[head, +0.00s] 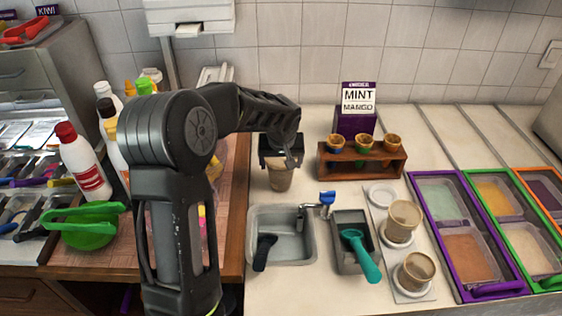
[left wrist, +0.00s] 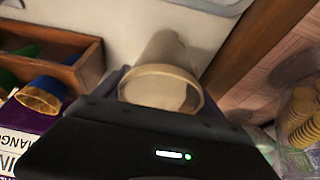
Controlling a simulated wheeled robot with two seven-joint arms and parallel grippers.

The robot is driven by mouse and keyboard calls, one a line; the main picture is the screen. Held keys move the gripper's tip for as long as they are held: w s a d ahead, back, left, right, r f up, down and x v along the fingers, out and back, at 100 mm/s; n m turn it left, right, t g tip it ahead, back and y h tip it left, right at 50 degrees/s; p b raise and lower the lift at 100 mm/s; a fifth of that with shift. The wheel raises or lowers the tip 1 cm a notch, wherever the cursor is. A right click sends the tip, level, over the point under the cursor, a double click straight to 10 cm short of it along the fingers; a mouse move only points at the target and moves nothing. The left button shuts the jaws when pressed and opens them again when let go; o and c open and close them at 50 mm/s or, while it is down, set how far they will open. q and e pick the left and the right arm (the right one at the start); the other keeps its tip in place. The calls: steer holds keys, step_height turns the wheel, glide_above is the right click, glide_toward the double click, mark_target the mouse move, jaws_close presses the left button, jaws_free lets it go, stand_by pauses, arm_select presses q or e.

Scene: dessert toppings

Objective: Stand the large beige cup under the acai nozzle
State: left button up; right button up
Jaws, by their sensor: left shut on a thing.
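My left gripper (head: 281,163) is shut on a beige cup (head: 279,180), above or at the counter behind the sink; I cannot tell whether the cup touches the counter. The cup is upright in the head view, its upper part hidden by the gripper. In the left wrist view the cup (left wrist: 166,70) shows with its open rim toward the camera, at the edge of my gripper. A white machine (head: 191,14) hangs on the wall at the top left of the head view. I cannot make out an acai nozzle. My right gripper is not in view.
A sink (head: 292,220) is in front of the cup. A wooden cone rack (head: 360,164) and a Mint Mango sign (head: 357,100) stand to its right. Two beige cups (head: 404,219) (head: 414,272) and an empty saucer (head: 381,194) are at the right. Bottles (head: 83,163) stand left.

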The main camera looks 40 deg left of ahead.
arm_select(q)
steer(key=shift+f, duration=0.2)
steer(key=shift+f, duration=0.1)
steer(key=shift+f+b, duration=0.15)
steer(key=shift+b, duration=0.2)
steer(key=o, duration=1.3)
steer(key=shift+r+p, duration=0.3)
steer(key=shift+p, duration=0.05)
steer(key=b+v, duration=0.1)
steer(key=v, duration=1.1)
steer(key=shift+b, duration=0.4)
